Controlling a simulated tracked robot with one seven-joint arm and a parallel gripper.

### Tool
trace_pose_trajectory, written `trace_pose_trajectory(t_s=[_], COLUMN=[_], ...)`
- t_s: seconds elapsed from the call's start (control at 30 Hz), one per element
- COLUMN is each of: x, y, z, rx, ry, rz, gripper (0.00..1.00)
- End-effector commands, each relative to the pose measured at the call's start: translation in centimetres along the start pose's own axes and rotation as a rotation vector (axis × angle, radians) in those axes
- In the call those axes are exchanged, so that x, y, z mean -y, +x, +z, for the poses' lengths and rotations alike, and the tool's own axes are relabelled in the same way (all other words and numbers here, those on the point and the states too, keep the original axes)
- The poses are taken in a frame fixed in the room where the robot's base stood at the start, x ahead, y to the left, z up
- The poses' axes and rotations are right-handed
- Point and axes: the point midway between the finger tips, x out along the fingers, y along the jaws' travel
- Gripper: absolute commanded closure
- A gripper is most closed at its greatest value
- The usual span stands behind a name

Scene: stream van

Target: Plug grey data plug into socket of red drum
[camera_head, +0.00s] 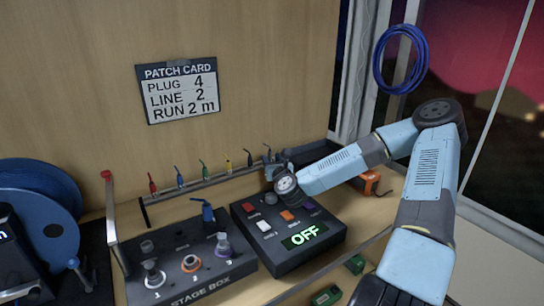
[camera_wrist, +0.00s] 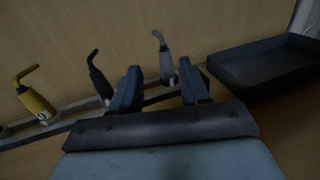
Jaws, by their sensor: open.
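The grey data plug (camera_wrist: 165,60) stands in the rack in the wrist view, its bent tail pointing up. My gripper (camera_wrist: 160,76) is open, and the plug shows between its two fingers, a little beyond them; I cannot tell whether they touch. In the head view my gripper (camera_head: 272,163) is at the right end of the plug rack, and the grey plug is largely hidden or too small to tell there. No red drum shows; a blue drum (camera_head: 50,238) stands at the left edge, partly cut off.
In the wrist view, a dark plug (camera_wrist: 98,82) and a yellow plug (camera_wrist: 38,100) stand left of the grey one, and a dark tray (camera_wrist: 265,68) is at right. The stage box (camera_head: 185,262) and a button panel reading OFF (camera_head: 292,262) lie in front of the rack.

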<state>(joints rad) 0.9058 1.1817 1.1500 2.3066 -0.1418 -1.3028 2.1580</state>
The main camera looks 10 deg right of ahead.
Motion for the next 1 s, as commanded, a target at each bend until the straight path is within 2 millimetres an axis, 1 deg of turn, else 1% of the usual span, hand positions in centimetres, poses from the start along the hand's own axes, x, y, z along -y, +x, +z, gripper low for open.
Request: trace_pose_trajectory(t_s=[0.17, 0.33, 0.4, 0.5, 0.77, 0.8, 1.0], x=[0.2, 0.8, 0.6, 0.7, 0.7, 0.7, 0.8], y=[1.2, 3.5, 4.3, 5.1, 5.4, 5.4, 5.3], z=[0.1, 0.2, 0.2, 0.1, 0.1, 0.1, 0.1], rx=[0.001, 0.002, 0.002, 0.001, 0.0, 0.001, 0.001], ry=[-0.001, -0.001, 0.001, 0.0, 0.0, 0.001, 0.001], rz=[0.0, 0.0, 0.001, 0.001, 0.0, 0.0, 0.0], gripper=[0.54, 0.54, 0.54, 0.54, 0.54, 0.55, 0.75])
